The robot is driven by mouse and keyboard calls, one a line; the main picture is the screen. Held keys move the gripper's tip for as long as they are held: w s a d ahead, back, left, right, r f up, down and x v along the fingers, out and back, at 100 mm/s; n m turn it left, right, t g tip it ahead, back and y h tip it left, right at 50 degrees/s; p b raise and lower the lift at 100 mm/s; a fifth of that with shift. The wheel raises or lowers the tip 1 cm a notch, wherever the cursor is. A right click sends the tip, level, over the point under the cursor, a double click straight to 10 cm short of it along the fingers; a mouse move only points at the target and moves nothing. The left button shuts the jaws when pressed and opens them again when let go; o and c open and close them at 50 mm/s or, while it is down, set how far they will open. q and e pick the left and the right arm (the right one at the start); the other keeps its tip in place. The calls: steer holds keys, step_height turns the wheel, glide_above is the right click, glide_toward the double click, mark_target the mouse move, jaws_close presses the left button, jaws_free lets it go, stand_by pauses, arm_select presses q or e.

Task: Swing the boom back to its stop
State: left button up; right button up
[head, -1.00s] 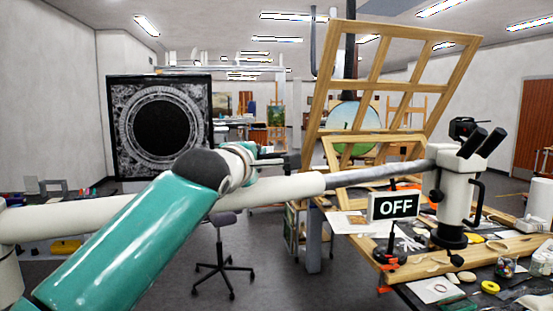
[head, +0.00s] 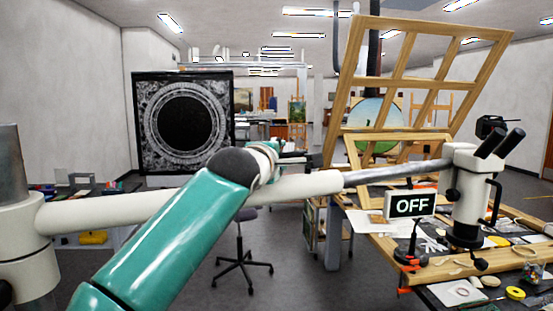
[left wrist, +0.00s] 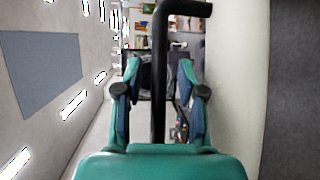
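The boom (head: 120,212) is a long white tube, running from a post (head: 22,245) at the left to a grey rod (head: 395,173) and a white microscope head (head: 465,195) over the workbench at right. My left gripper (head: 290,158) is behind the middle of the boom, its fingers partly hidden. In the left wrist view its two fingers (left wrist: 160,78) stand apart on either side of a black bent handle (left wrist: 159,55), with gaps on both sides. The handle's top bends right towards the white boom (left wrist: 234,90). My right gripper is not in view.
A stool (head: 243,262) stands on the floor beyond the boom. A black framed picture (head: 183,122) hangs or stands behind at left.

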arm_select(q)
steer(key=shift+s, duration=0.1)
steer(key=f+v, duration=0.1)
steer(key=v, duration=1)
steer(key=shift+s+r, duration=0.3)
steer(key=shift+r, duration=0.15)
